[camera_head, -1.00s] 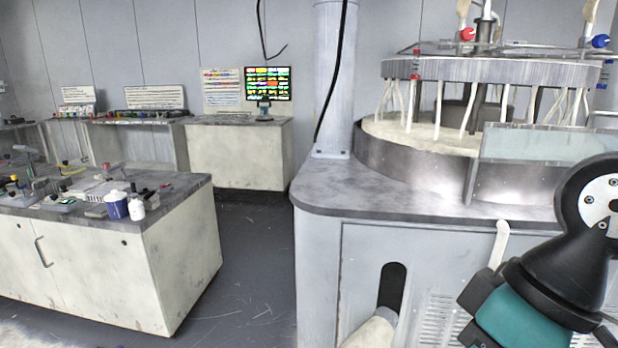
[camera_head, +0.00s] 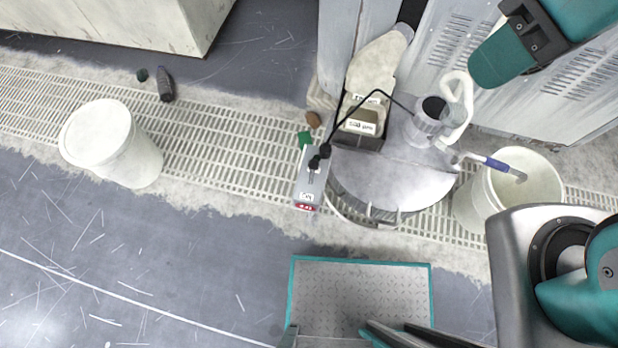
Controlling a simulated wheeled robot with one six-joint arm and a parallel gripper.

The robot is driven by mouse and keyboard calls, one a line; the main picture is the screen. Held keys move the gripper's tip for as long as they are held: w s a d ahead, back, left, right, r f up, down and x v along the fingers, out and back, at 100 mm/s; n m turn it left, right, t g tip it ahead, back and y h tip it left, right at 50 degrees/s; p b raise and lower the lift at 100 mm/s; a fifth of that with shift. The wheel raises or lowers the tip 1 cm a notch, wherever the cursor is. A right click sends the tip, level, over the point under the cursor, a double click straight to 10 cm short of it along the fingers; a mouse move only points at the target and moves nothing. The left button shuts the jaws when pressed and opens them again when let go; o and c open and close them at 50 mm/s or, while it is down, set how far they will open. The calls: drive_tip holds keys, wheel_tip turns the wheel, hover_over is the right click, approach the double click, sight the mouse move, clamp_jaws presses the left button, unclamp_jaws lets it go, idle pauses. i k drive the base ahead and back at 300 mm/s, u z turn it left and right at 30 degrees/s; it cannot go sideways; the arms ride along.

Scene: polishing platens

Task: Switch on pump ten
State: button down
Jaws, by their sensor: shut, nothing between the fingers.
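A round steel vessel (camera_head: 395,185) stands on the floor grating at the centre right, with a grey cylindrical pump-like fitting (camera_head: 428,118) and pale hose on its lid. At its left is a small grey box (camera_head: 311,180) with a black knob or plug on top, a white label and a red marking at its near end. A black cable arches from the box toward the fitting. A labelled dark unit (camera_head: 362,121) sits at the vessel's back left. I cannot read a pump number or tell any switch's position. My gripper is not in view; only arm links show at the right.
A white lidded bucket (camera_head: 112,143) stands at the left and an open white bucket (camera_head: 522,185) right of the vessel. A dark bottle (camera_head: 165,84) lies or stands on the grating (camera_head: 225,130). A cabinet wall rises behind. The grey floor (camera_head: 130,260) at front left is clear.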

sight(313, 164)
drive_tip(key=z, duration=0.1)
drive_tip(key=k, duration=0.1)
drive_tip(key=u, duration=1.1)
drive_tip(key=i, duration=0.25)
drive_tip(key=u, duration=0.25)
drive_tip(key=k, duration=0.75)
drive_tip(key=z, duration=0.45)
drive_tip(key=i, duration=0.5)
drive_tip(key=u, duration=0.05)
